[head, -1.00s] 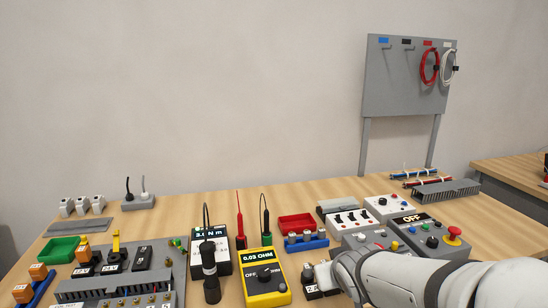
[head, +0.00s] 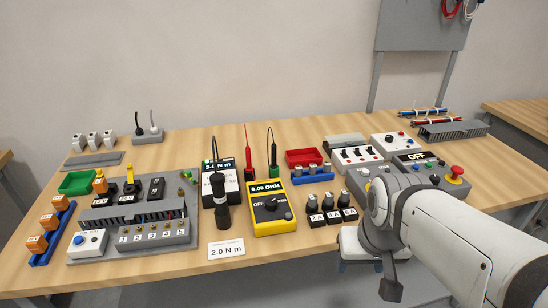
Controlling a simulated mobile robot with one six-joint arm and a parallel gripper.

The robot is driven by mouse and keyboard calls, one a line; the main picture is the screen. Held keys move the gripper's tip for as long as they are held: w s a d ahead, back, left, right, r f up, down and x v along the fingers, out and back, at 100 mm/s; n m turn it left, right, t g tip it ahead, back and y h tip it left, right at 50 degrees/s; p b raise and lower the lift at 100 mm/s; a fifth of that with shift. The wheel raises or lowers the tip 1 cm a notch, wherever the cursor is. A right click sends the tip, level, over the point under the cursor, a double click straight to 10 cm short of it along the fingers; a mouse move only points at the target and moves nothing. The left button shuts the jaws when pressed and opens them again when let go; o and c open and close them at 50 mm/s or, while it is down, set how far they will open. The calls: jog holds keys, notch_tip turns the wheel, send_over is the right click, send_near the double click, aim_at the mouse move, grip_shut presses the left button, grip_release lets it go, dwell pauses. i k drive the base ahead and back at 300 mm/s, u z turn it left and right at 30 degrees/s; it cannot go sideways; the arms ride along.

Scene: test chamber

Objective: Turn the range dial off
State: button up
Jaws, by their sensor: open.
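The yellow meter (head: 270,216) lies on the bench near the middle of the head view. Its green display (head: 267,187) reads 0.03 OHM. The black range dial (head: 270,204) sits on its face, with OFF printed to its left. The dial's pointer seems turned up and to the right, away from OFF. My gripper (head: 368,272) hangs low at the bench's front edge, to the right of the meter and apart from it. It is open; its fingertips are only partly clear, and nothing shows between them.
Black blocks (head: 332,208) marked with ratings stand between the meter and my arm. A 2.0 N m card (head: 226,249) lies in front. A control box (head: 432,172) stands right.

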aim_at(271, 204)
jog(key=u, duration=0.1)
jog(key=k, duration=1)
jog(key=z, duration=0.35)
jog(key=i, duration=1.55)
jog(key=u, duration=0.8)
